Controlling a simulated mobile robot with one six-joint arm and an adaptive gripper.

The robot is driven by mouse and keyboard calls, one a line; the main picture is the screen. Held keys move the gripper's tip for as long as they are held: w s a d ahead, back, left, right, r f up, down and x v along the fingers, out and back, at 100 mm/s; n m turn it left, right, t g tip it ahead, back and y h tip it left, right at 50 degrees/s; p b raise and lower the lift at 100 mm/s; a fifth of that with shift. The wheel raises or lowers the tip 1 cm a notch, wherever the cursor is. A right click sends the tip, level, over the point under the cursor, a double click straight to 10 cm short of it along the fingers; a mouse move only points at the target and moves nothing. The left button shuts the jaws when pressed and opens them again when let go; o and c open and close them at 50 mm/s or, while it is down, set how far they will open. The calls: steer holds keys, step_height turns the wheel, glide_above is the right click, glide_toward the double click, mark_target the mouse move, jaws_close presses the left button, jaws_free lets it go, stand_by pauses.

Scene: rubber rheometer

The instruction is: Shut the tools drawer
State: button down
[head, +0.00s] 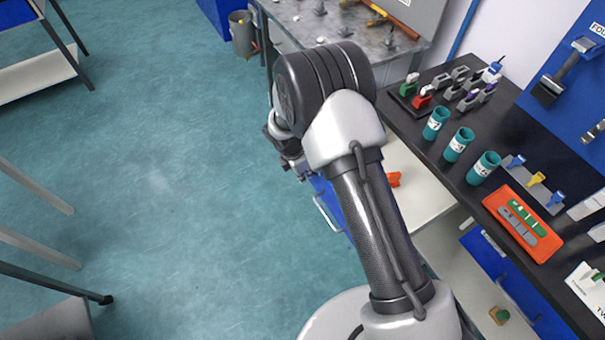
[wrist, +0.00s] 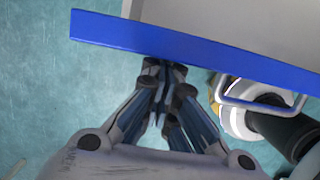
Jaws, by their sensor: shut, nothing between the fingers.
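A drawer with a blue front (head: 331,210) and pale inside (head: 425,190) stands pulled out from under the dark bench. Its label does not show, so I cannot tell for sure that it is the tools drawer. In the wrist view its blue front (wrist: 110,33) spans the top, with its metal handle (wrist: 262,107) at the right. My gripper (wrist: 164,66) is shut and empty. Its fingertips are at the outer face of the front, left of the handle; I cannot tell whether they touch. In the head view my arm hides part of the drawer and the fingertips.
An orange object (head: 393,179) lies in the drawer. A second blue panel (head: 500,265) shows below the bench at lower right, near a green item (head: 499,315). Teal cups (head: 459,145) and an orange tray (head: 552,241) stand on the bench. The floor at left is mostly clear.

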steer(key=w+d, duration=0.4)
steer(key=d, duration=0.3)
steer(key=w+d, duration=0.5)
steer(key=d, duration=0.2)
steer(key=w+d+p, duration=0.1)
steer(key=w+d, duration=0.4)
steer(key=d, duration=0.2)
steer(key=shift+a, duration=0.15)
